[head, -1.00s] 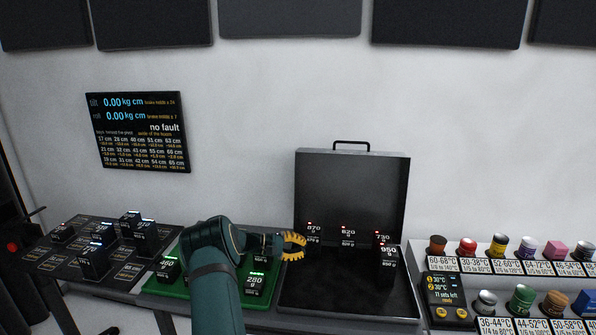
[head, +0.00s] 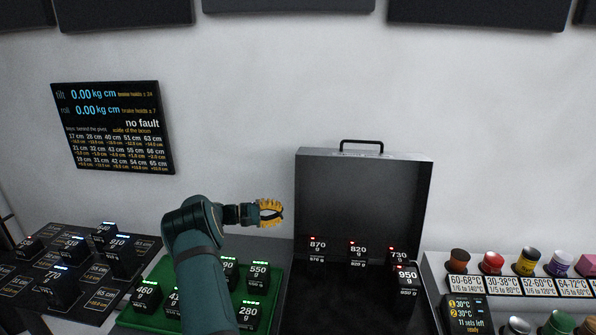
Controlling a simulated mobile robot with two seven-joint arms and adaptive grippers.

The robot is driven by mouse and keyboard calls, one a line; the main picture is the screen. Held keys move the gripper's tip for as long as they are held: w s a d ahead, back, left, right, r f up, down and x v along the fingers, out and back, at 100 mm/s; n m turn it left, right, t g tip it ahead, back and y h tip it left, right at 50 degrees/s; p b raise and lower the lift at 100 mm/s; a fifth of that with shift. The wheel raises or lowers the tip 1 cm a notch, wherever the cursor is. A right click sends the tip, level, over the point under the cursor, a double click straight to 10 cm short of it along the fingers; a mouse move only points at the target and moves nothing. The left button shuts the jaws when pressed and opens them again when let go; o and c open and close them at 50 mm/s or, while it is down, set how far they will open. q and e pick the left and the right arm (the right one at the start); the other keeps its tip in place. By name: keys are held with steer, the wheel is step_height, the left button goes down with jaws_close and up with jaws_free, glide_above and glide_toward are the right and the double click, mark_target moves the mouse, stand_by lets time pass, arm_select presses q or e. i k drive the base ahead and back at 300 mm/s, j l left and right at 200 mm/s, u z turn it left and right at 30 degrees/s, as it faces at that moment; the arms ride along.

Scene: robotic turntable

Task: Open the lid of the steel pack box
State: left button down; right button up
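The steel pack box (head: 320,315) stands at centre right with a dark interior. Its grey lid (head: 362,200) stands upright at the back, with a dark handle (head: 361,142) on its top edge. Several black weights sit inside, among them one marked 870 g (head: 318,250) and one marked 950 g (head: 406,281). My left gripper (head: 276,211), with yellow fingers, is in the air just left of the lid, apart from it. Its fingers look curved with a gap between them, and nothing shows in them. My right gripper is not in view.
A green tray (head: 135,315) with several black weights lies under my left arm. A dark board (head: 35,300) with more weights is at the left. Coloured knobs (head: 492,262) stand on a labelled rack at the right. A display (head: 115,127) hangs on the wall.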

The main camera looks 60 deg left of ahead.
mark_target(377, 199)
steer(key=i+j, duration=0.15)
steer(key=j, duration=0.25)
steer(key=i+j, duration=0.1)
steer(key=j, duration=0.25)
steer(key=i+j, duration=0.15)
steer(key=j, duration=0.25)
